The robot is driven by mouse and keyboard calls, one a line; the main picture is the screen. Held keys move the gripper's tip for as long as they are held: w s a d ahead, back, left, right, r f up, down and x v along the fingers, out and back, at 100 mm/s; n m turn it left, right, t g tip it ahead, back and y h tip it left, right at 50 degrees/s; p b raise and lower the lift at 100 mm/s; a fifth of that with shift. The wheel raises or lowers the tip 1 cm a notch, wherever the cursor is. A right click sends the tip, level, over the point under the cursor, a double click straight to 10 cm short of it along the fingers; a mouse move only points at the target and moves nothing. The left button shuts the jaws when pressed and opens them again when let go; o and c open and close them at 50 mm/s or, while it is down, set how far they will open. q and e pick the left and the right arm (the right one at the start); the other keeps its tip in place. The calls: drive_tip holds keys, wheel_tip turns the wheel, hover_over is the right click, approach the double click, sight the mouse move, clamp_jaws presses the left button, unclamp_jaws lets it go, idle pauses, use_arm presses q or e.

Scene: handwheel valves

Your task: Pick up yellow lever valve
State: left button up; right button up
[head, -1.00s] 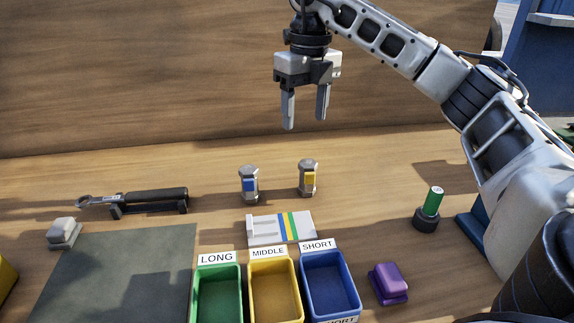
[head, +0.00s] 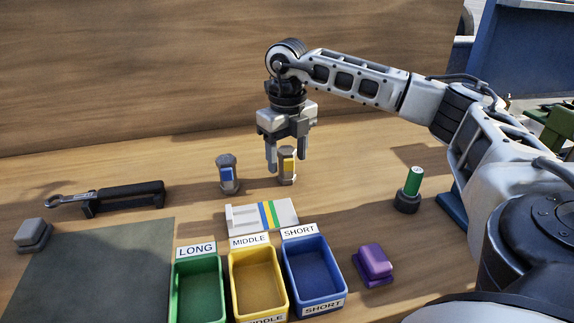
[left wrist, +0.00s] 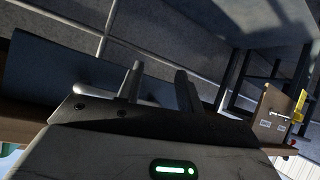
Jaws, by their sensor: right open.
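The yellow-marked valve piece (head: 287,167) is a grey, bolt-like upright piece with a yellow panel. It stands on the wooden table in the head view. My right gripper (head: 287,158) points down over it, open, with one finger to the left of the piece and the other at its upper right. I cannot tell whether a finger touches it. My left gripper (left wrist: 158,85) shows only in the left wrist view, its two fingers apart with nothing seen between them.
A similar blue-marked piece (head: 228,175) stands close on the left. A striped white block (head: 242,217) lies in front, before green (head: 198,312), yellow (head: 257,285) and blue (head: 314,276) bins. A green cylinder (head: 411,182) stands right, a purple block (head: 374,262) nearer, a wrench on a holder (head: 124,197) left.

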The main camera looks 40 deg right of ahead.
wheel_tip(320, 180, down, 2)
drive_tip(key=shift+c, duration=0.3)
drive_tip(key=c, duration=1.2)
drive_tip(key=shift+o, duration=0.2)
drive_tip(key=shift+r, duration=0.1)
